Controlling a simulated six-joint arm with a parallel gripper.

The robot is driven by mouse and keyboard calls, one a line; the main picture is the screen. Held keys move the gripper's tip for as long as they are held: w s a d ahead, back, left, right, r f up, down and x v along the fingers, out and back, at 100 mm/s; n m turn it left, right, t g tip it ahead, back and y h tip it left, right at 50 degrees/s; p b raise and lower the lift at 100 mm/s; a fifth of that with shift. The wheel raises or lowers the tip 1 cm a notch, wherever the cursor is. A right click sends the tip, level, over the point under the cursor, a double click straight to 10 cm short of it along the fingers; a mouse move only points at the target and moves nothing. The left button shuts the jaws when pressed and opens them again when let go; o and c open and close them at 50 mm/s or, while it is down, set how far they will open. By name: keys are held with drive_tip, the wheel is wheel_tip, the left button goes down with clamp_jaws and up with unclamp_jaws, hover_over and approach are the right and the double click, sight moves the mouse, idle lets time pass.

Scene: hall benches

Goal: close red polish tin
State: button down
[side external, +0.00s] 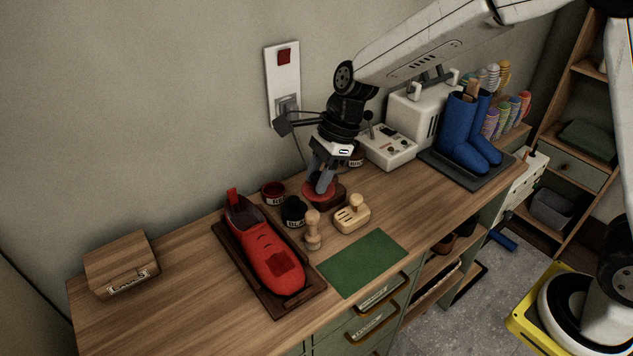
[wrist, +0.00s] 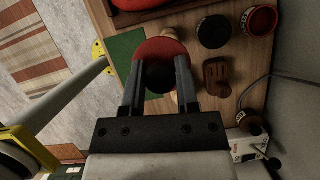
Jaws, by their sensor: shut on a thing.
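My gripper (side external: 321,183) is shut on a round red lid (side external: 312,195), gripping it from above. In the wrist view the lid (wrist: 160,48) is beyond the fingers, with a dark round part between the fingertips. The red polish tin (side external: 273,189) stands uncovered on the bench, left of the gripper in the side view. In the wrist view the tin (wrist: 260,20) is at the upper right, its red rim around a dark inside. The lid is apart from the tin. I cannot tell the gap below the lid.
A black tin (side external: 293,211) stands beside the red tin. A red shoe (side external: 268,250) on a wooden tray, a wooden-handled stamp (side external: 313,232), a pale brush (side external: 352,215) and a green mat (side external: 362,262) are nearby. A white machine (side external: 388,148) stands behind right.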

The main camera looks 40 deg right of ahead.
drive_tip(key=w+m+t, duration=0.2)
drive_tip(key=w+m, duration=0.2)
drive_tip(key=w, duration=1.5)
drive_tip(key=shift+h, duration=0.3)
drive_tip(key=shift+s+d+f, duration=0.1)
drive_tip(key=shift+f, duration=1.35)
drive_tip(key=shift+s+d+f, duration=0.1)
drive_tip(key=shift+f, duration=1.35)
drive_tip(key=shift+f, duration=0.15)
drive_tip(key=shift+f, duration=3)
drive_tip(key=shift+f, duration=0.2)
unclamp_jaws()
drive_tip(key=shift+r, duration=0.1)
